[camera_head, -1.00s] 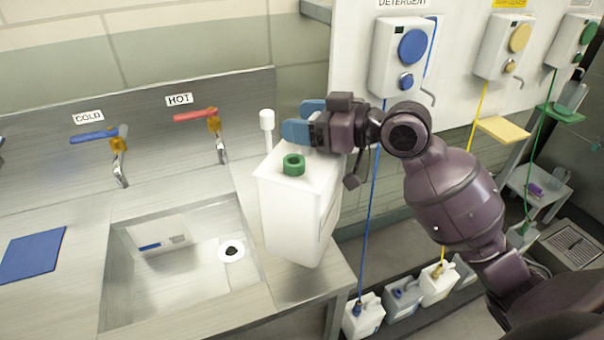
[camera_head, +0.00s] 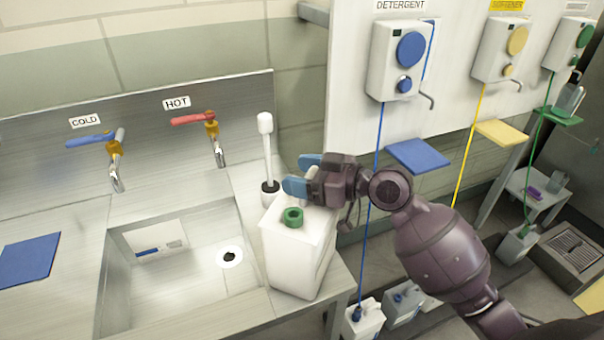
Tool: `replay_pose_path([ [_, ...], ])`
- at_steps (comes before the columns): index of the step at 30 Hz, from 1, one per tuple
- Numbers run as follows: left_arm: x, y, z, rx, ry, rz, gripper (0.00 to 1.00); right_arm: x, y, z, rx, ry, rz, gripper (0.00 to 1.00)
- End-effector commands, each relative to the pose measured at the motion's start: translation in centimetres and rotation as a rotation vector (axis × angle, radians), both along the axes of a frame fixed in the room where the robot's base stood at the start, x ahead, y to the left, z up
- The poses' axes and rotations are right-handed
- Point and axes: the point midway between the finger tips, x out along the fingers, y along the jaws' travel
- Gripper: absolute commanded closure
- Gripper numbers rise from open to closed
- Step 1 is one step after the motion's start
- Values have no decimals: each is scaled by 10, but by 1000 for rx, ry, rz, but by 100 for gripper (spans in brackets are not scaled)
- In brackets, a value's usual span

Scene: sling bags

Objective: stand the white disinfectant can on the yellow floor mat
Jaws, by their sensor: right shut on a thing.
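The white disinfectant can (camera_head: 298,256) with a green cap (camera_head: 293,217) is upright at the right end of the steel sink counter. My right gripper (camera_head: 302,175), with blue fingertips, is shut on the top rear part of the can. The grip itself is partly hidden by the fingers. I cannot tell whether the can's base touches the counter. A piece of the yellow floor mat (camera_head: 591,297) shows on the floor at the lower right edge. My left gripper is not in view.
The sink basin (camera_head: 165,290) lies left of the can. A toilet brush (camera_head: 266,140) in a dark-topped holder stands behind it. Wall dispensers, a blue shelf (camera_head: 418,156) and a yellow shelf (camera_head: 500,132) are on the right. Floor cans (camera_head: 364,318) stand below, and a drain grate (camera_head: 575,248) lies near the mat.

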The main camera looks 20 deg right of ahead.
Motion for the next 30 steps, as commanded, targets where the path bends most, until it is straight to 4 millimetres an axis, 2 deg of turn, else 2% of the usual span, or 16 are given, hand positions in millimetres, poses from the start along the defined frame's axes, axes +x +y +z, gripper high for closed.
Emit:
replay_pose_path([
  [7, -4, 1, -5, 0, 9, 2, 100, 0, 0, -3, 1, -1, 0, 84],
  [8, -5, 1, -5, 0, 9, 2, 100, 0, 0, -2, 0, 0, 0, 31],
  [12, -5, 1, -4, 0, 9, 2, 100, 0, 0, -2, 0, 0, 0, 10],
  [23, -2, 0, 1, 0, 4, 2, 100, 0, 0, 2, 0, 0, 0, 10],
  [30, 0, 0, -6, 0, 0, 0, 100, -24, -26, 3, -5, 2, -2, 10],
])
